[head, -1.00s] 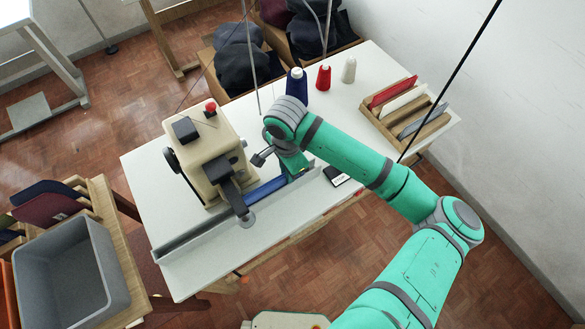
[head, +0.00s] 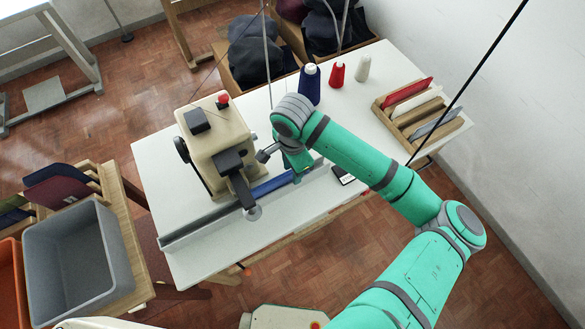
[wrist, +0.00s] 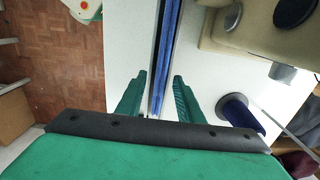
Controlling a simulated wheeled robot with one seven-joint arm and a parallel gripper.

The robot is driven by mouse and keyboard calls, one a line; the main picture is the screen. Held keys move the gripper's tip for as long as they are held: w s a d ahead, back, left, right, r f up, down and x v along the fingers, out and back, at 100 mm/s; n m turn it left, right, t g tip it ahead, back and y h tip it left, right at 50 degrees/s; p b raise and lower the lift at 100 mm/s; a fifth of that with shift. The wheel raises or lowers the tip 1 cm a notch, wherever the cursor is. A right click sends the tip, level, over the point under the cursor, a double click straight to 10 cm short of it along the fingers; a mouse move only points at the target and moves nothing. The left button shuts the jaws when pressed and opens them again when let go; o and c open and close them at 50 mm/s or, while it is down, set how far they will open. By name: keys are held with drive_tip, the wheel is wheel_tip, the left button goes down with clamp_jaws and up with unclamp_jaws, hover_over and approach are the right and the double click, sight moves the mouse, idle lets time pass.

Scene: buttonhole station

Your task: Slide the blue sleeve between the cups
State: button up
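The blue sleeve (head: 272,186) is a long narrow strip lying along a grey rail (head: 205,224) at the table's front edge. In the wrist view the sleeve (wrist: 171,40) runs lengthwise toward my gripper. My gripper (wrist: 160,82) has its two green fingers apart, one on each side of the strip, with gaps showing. In the head view my gripper (head: 298,172) is at the sleeve's right end and partly hides it. The cream buttonhole machine (head: 216,145) reaches its dark arm over the rail. A small grey disc (head: 254,213) sits below that arm's tip; I cannot clearly make out the cups.
Blue (head: 310,86), red (head: 337,74) and white (head: 362,68) thread cones stand at the back. A wooden rack (head: 405,122) with coloured panels is at the right. A grey bin (head: 75,255) stands left. The table's left part is clear.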

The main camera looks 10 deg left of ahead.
drive_tip(key=shift+r, duration=0.1)
wheel_tip(320, 180, up, 11)
drive_tip(key=shift+f, duration=0.2)
idle(0.7)
